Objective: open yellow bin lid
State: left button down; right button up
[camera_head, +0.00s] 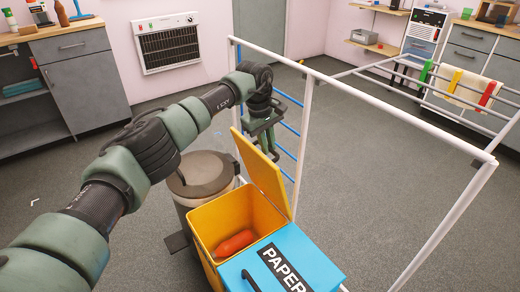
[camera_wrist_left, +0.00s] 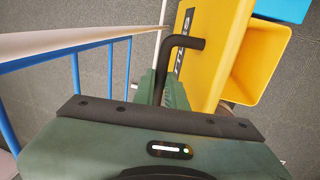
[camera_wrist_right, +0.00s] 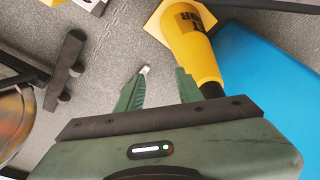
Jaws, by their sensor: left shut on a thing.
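The yellow bin (camera_head: 218,215) stands in the lower middle of the head view with a red bottle-like object (camera_head: 236,242) inside. Its yellow lid (camera_head: 262,172) is raised and stands steeply tilted at the bin's far right side. My left gripper (camera_head: 262,128) is at the lid's upper part. In the left wrist view it is shut on the lid's black bent handle (camera_wrist_left: 183,43), and the lid (camera_wrist_left: 222,45) shows partly cut-off lettering. My right gripper (camera_wrist_right: 158,82) is out of the head view; in its own wrist view its fingers are apart with nothing held.
A blue bin lid marked PAPER (camera_head: 310,262) is beside the yellow bin, closed. A grey round bin (camera_head: 203,175) stands to the left. A white rail frame (camera_head: 304,140) rises behind. A yellow cone-like object (camera_wrist_right: 192,45) is near my right gripper. The floor behind is clear.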

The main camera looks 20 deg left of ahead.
pick_arm(q)
jog(key=shift+w+d+f, duration=0.3)
jog(key=shift+w+d, duration=0.35)
jog(key=shift+d, duration=0.05)
pick_arm(e)
jog(key=shift+w+r, duration=0.1)
jog(key=shift+r, duration=0.15)
pick_arm(q)
jog(key=c, duration=1.7)
grip_release()
jog(key=shift+o, duration=1.2)
jog(key=shift+w, duration=0.2)
jog(key=shift+r, duration=0.15)
